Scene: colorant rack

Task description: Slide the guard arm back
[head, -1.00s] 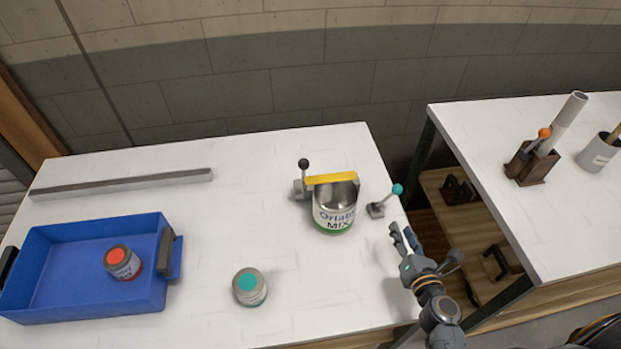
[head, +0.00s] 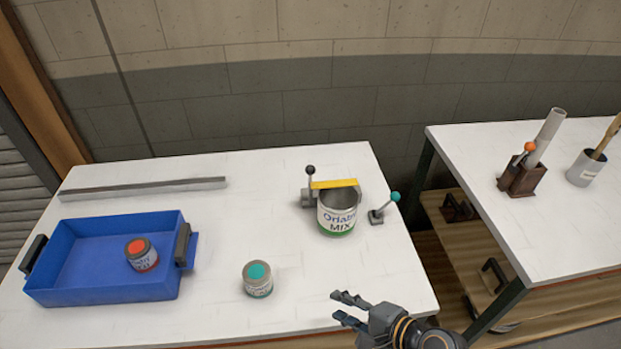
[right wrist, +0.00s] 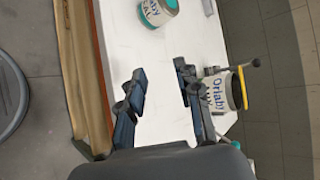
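The yellow guard arm (head: 333,184) lies across the top of the open mix can (head: 338,217), on a grey mount with a black-knobbed lever (head: 310,172) at its left. In the right wrist view the guard arm (right wrist: 242,88) shows beside the can's mouth (right wrist: 236,92). My right gripper (head: 338,306) is open and empty near the table's front edge, in front of the can and apart from it. Its two spread fingers (right wrist: 160,92) also show in the right wrist view. My left gripper is not in view.
A teal-topped can (head: 258,281) stands left of my right gripper. A teal-knobbed lever (head: 384,207) stands right of the mix can. A blue tray (head: 75,293) with a red-topped can (head: 141,254) and a grey bar (head: 143,188) are at left. A second table (head: 560,245) is at right.

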